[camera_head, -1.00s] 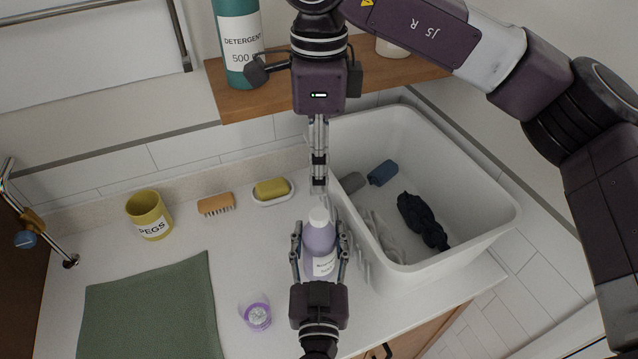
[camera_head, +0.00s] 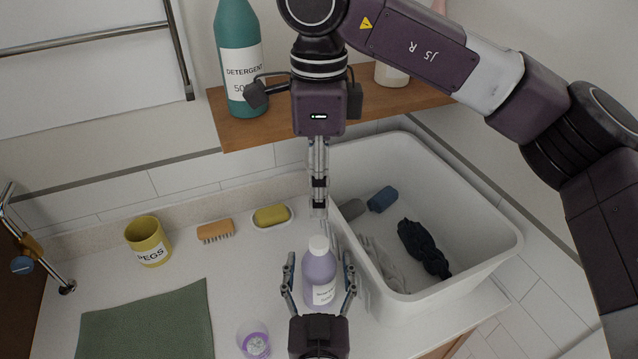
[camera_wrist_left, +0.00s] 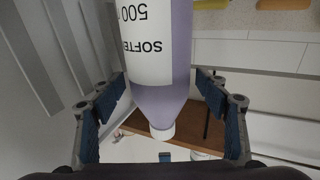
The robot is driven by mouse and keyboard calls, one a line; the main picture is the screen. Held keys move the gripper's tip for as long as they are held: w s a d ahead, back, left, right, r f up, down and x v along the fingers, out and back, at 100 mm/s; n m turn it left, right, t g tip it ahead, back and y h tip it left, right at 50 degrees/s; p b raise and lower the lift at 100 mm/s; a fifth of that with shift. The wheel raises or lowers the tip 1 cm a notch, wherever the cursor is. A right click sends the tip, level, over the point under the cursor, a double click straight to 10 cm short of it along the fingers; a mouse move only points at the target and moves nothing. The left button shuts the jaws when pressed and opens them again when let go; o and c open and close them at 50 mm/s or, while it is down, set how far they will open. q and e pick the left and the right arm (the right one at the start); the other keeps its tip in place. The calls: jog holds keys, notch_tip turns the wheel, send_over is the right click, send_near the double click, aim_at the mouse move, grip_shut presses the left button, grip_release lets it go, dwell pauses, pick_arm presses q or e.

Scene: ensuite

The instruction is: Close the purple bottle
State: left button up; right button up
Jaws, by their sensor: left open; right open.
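The purple bottle (camera_head: 319,282) stands upright on the counter beside the white basin, with a white cap (camera_head: 318,243) on its top. It also shows upside down in the left wrist view (camera_wrist_left: 175,96), its white cap (camera_wrist_left: 163,131) on its neck. My left gripper (camera_head: 319,262) is open, its fingers on either side of the bottle with gaps on both sides. My right gripper (camera_head: 319,205) points down just above and behind the cap, apart from it. It is seen edge-on, open, with nothing visible in it.
The white basin (camera_head: 455,275) with cloths stands close on the right. A cup with purple contents (camera_head: 255,343) is at the front left. A peg cup (camera_head: 148,241), brush (camera_head: 215,231) and soap dish (camera_head: 271,217) are behind left. The detergent bottle (camera_head: 238,55) stands on the shelf (camera_head: 245,135).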

pick_arm(q)
jog(key=s, duration=1.1)
jog(key=shift+s, duration=0.3)
